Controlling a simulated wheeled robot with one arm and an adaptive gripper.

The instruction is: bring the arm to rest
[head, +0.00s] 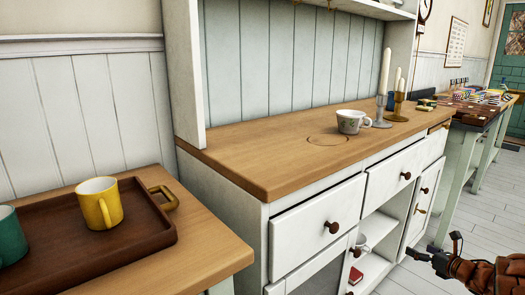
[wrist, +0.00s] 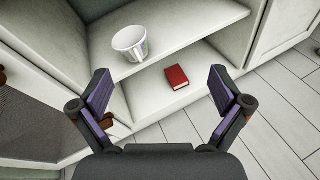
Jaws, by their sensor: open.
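My gripper (wrist: 162,95) is open and empty in the wrist view, its two fingers spread apart. It faces the open shelves (wrist: 205,27) of the white cabinet, with a white cup and a red book beyond the fingers. In the head view my gripper (head: 440,250) shows at the lower right edge, in front of the cabinet and below the height of its wooden top. Part of my orange-brown arm shows there too; the rest is out of frame.
The cabinet's wooden top (head: 240,160) holds a patterned cup (head: 351,121) and candlesticks (head: 382,105). A tray (head: 150,240) with a yellow mug (head: 99,203) and a green mug (head: 10,236) stands at left. Drawer knobs (head: 332,227) stick out. The floor (head: 480,225) at right looks clear.

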